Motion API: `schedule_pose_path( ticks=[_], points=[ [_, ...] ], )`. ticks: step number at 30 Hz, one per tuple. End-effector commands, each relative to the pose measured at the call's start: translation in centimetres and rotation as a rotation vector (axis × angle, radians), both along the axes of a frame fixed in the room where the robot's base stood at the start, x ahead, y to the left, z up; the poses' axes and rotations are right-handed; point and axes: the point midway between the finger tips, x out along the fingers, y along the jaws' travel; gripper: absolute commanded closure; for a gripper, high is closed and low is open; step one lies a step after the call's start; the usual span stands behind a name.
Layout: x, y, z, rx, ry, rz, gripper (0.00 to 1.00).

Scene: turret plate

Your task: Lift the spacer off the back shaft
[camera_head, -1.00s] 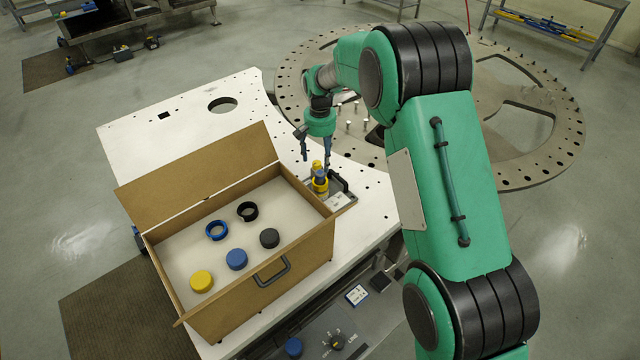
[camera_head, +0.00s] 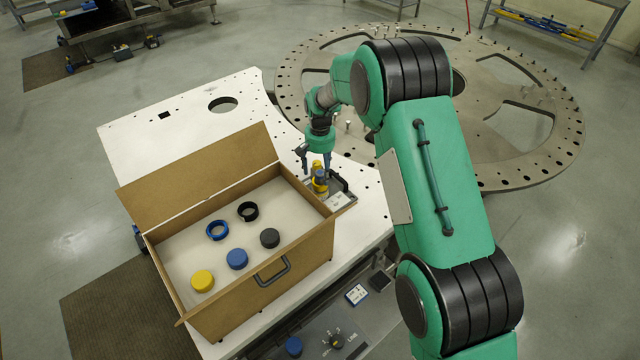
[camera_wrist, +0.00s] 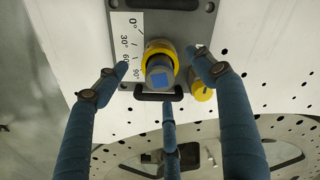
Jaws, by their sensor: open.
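The turret plate (camera_head: 341,194) is a small dark fixture on the white table. In the wrist view, the plate (camera_wrist: 180,22) carries a yellow ring (camera_wrist: 158,45) around an upright grey-blue cylinder with a blue square on top (camera_wrist: 159,74). A second yellow piece (camera_wrist: 203,92) stands just right of it. I cannot tell which part is the spacer. In the head view, the yellow parts (camera_head: 320,181) overlap. My gripper (camera_head: 315,160) is open above them, its blue fingers (camera_wrist: 160,80) spread around the cylinder without visible contact.
A black handle (camera_wrist: 158,97) and a white angle scale (camera_wrist: 127,45) lie beside the cylinder. An open brown box (camera_head: 300,255) with rings and round caps stands close left of the plate. A large perforated disc (camera_head: 540,170) lies behind.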

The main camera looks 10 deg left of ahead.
Motion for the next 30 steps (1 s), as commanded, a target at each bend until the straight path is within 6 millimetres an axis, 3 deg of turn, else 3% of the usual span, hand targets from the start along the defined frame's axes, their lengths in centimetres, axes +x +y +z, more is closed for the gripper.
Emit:
schedule_pose_path(
  ticks=[15, 30],
  points=[
    [0.0, 0.0, -4.6, 0.0, 0.0, 0.0, 0.31],
    [0.0, 0.0, -4.8, 0.0, 0.0, 0.0, 0.31]
  ],
)
